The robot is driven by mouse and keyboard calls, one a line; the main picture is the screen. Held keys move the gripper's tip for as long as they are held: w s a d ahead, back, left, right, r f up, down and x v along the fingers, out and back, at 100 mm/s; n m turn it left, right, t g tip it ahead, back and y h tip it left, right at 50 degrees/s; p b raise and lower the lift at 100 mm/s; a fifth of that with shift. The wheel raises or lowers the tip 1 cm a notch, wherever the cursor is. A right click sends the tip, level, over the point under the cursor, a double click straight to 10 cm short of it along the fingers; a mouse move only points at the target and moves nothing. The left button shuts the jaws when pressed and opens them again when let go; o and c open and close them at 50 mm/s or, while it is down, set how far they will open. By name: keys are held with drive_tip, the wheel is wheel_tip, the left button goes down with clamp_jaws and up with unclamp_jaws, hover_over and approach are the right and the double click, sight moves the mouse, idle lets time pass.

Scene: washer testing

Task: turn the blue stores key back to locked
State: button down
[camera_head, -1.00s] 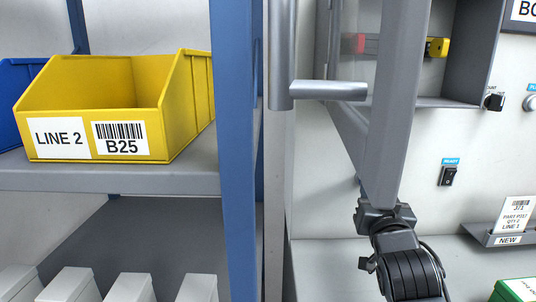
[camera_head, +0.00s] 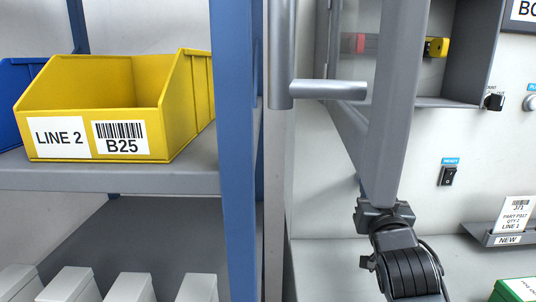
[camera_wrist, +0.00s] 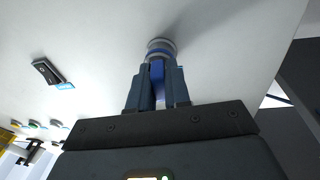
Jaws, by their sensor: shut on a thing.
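The blue stores key (camera_wrist: 157,72) stands in a round lock with a metal and blue collar (camera_wrist: 160,46) on a pale panel, in the wrist view. My gripper (camera_wrist: 157,82) is shut on the key, one dark finger on each side. The fingers hide much of the key, and I cannot tell its turned angle from any mark.
A black rocker switch (camera_head: 448,175) is on the panel and also shows in the wrist view (camera_wrist: 46,71). A grey bar handle (camera_head: 328,90) juts out left of my arm. A blue shelf upright (camera_head: 236,150) and a yellow bin (camera_head: 190,105) stand further left.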

drive_tip(key=c, duration=1)
unclamp_jaws()
